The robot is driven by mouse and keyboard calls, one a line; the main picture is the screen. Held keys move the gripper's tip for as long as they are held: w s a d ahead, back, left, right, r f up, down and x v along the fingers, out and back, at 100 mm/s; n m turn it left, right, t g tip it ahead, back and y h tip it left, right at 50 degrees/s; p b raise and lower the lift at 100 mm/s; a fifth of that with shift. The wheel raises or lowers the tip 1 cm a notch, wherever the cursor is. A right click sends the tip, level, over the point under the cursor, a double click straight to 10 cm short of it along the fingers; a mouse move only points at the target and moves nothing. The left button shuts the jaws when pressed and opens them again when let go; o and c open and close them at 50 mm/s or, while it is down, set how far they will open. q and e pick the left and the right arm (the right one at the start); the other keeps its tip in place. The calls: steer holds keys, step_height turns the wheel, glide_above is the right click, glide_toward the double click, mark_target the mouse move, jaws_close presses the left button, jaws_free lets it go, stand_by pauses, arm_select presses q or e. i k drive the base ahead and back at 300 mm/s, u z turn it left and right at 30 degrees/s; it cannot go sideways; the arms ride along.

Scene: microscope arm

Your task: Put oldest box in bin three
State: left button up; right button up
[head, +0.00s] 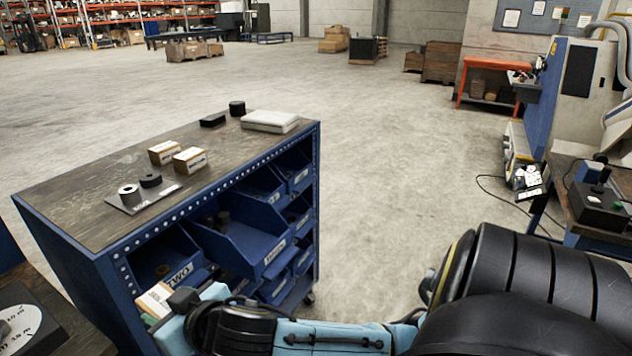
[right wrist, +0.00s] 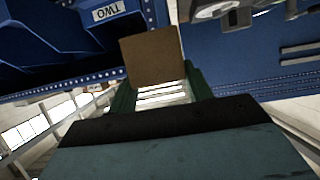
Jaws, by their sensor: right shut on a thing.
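My right gripper (head: 172,308) is shut on a small cardboard box (head: 155,299) with a white label, held low at the near end of the blue cabinet. In the right wrist view the brown box (right wrist: 152,58) sits between the green fingers. Two similar labelled boxes, one (head: 163,152) and another (head: 190,161), stand on the cabinet top. My left gripper is not in view.
On the blue cabinet's wooden top (head: 100,190) are a grey plate (head: 150,197) with round parts, a white pad (head: 270,121) and black items. More blue bins (head: 296,172) fill the cabinet side. Open floor (head: 400,190) lies to the right.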

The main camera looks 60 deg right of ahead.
mark_target(254, 250)
steer(key=z, duration=1.15)
steer(key=i, duration=1)
